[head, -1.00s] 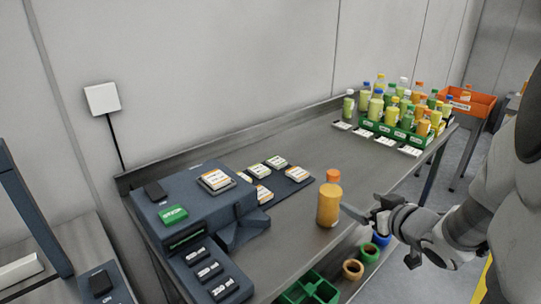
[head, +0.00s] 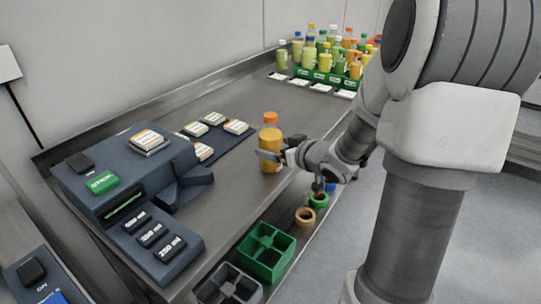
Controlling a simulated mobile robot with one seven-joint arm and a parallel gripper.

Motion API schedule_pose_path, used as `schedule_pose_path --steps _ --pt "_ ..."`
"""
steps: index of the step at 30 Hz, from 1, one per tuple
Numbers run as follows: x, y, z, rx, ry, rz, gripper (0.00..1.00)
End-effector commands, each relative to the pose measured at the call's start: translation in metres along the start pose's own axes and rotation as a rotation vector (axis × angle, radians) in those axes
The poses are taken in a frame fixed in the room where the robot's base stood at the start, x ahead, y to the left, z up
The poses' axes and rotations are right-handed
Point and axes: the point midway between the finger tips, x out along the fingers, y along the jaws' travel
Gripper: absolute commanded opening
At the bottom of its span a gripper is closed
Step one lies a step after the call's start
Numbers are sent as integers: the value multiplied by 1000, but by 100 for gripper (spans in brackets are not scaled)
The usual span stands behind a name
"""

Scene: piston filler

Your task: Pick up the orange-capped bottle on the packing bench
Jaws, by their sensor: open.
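The orange-capped bottle (head: 270,136) stands upright on the packing bench (head: 230,210), near its right edge. It holds orange-yellow contents. My gripper (head: 277,154) reaches in from the right at the height of the bottle's body and is open. One dark finger crosses in front of the bottle's body, and the rest of the gripper is close at its right side. I cannot tell whether the fingers touch the bottle or whether it stands fully between them.
A dark labelling machine (head: 125,180) with a green button and label stacks stands to the left. A green crate (head: 300,73) of several capped bottles is at the far end. Green (head: 268,252) and grey bins sit below the bench edge. Bench around the bottle is mostly clear.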

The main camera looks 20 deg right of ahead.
Motion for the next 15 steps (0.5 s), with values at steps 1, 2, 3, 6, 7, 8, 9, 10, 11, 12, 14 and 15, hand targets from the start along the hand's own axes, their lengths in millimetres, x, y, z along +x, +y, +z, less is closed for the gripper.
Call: schedule_pose_path --steps 1,2,3,6,7,8,9,10,11,12,14,15 --pt "3 0 0 0 0 0 100" --pt "5 0 0 0 0 0 100" --pt "9 -1 1 0 0 -1 100" --pt "24 -4 0 -1 1 -2 100" --pt "29 -4 0 0 1 -1 100" --pt "34 -5 -1 0 2 -2 100" --pt "40 -5 -1 0 0 -2 100" --pt "43 -5 -1 0 -1 -2 100" --pt "47 -5 -2 0 0 -2 100" --pt "50 -5 -3 1 0 -1 100" --pt "53 -4 -3 1 0 0 100" --pt "54 -4 -4 1 -1 1 100"
